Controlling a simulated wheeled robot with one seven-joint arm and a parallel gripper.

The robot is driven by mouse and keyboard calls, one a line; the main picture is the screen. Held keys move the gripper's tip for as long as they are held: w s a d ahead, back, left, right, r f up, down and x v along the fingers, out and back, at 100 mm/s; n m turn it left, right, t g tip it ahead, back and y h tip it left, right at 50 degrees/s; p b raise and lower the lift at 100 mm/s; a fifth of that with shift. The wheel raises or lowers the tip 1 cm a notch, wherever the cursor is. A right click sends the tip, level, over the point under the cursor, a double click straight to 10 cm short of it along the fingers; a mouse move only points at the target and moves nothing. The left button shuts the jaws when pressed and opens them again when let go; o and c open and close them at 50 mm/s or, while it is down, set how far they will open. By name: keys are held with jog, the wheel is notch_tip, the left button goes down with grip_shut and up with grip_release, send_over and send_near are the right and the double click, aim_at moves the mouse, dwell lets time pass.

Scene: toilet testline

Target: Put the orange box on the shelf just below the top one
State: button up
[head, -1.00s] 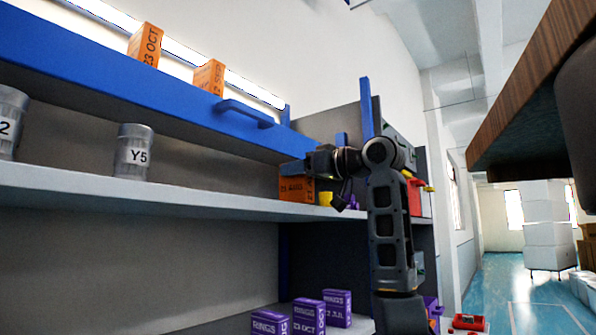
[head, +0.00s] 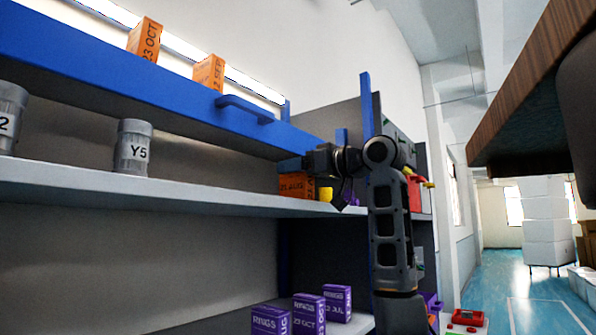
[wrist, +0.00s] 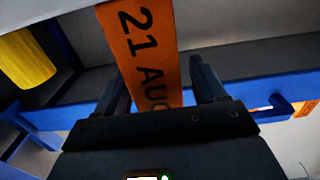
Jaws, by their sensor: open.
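An orange box marked 21 AUG (head: 297,187) stands on the middle shelf (head: 170,190), just below the blue-fronted top shelf (head: 150,80). In the wrist view the orange box (wrist: 143,50) shows between my two fingers, with a visible gap on the right side. My gripper (wrist: 160,82) is open around the near part of the box. In the head view my gripper (head: 298,163) is at the upper part of the box, and the fingers are small there. Two other orange boxes (head: 145,40) (head: 209,73) stand on the top shelf.
Grey cans (head: 132,147) stand on the middle shelf to the left. A yellow object (head: 326,194) is just right of the orange box. Purple boxes (head: 309,312) stand on a lower shelf. A blue handle (head: 245,108) juts from the top shelf's front.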

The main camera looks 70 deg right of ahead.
jog(key=b+v, duration=0.3)
jog(key=v, duration=0.9)
jog(key=shift+b, duration=0.4)
dwell(0.6)
